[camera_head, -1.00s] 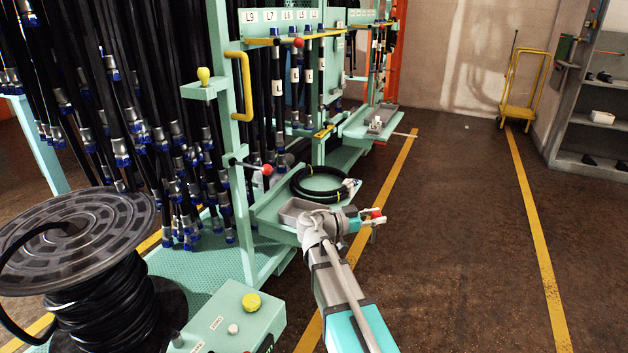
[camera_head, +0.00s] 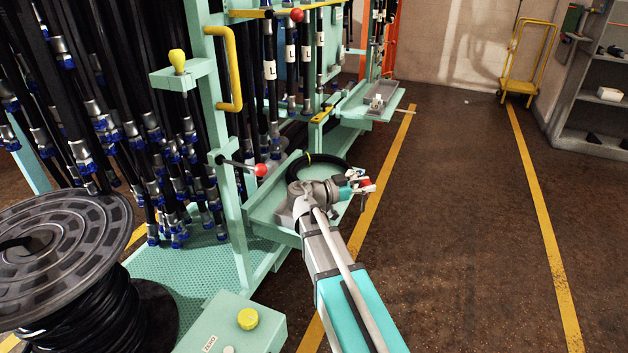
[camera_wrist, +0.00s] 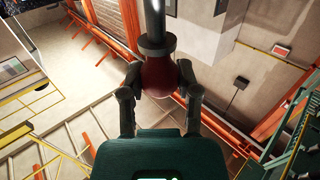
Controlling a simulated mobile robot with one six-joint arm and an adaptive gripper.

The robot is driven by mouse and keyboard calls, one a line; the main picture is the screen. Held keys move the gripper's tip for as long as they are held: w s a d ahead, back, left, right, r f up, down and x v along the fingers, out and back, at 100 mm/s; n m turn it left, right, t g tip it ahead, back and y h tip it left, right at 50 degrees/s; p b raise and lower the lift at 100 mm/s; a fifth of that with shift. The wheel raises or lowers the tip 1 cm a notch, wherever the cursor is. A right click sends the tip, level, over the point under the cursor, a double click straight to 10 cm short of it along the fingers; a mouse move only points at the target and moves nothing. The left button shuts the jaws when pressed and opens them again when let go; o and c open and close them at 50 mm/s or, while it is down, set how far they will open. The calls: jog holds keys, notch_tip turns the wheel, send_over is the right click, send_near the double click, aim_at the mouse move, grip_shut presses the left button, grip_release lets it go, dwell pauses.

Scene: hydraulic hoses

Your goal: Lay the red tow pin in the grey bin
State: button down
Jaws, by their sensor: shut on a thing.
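The red tow pin (camera_wrist: 158,77) has a round red knob with a grey collar and metal shank. In the wrist view my gripper (camera_wrist: 158,92) is shut on the knob, one finger on each side, and the shank points away from the palm. In the head view the red knob (camera_head: 365,183) shows at my gripper (camera_head: 364,187), in the air right of the green shelf.
A coiled black hose (camera_head: 334,161) lies on the green shelf (camera_head: 262,212). A red-knobbed lever (camera_head: 261,170) sticks out from the rack post. A hose reel (camera_head: 62,240) and a control box (camera_head: 240,325) are in front. The floor to the right is clear.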

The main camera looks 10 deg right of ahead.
jog(key=shift+w, duration=0.25)
dwell(0.3)
jog(key=shift+w+d, duration=0.1)
jog(key=shift+w, duration=0.05)
jog(key=shift+w+d+f+g+y+p, duration=0.15)
jog(key=shift+w+f+g+y+p, duration=0.3)
jog(key=shift+y+p, duration=0.3)
jog(key=w+a+f+m+y+p, duration=0.5)
jog(key=w+a+m+y+p, duration=0.3)
jog(key=y, duration=0.8)
jog(key=shift+w+a+f+g+p, duration=0.4)
jog(key=shift+w+a+p, duration=0.85)
jog(key=shift+a, duration=0.45)
jog(key=shift+y, duration=0.25)
jog(key=shift+w+f, duration=0.1)
jog(key=shift+f+b, duration=6.35)
jog(key=shift+b, duration=0.2)
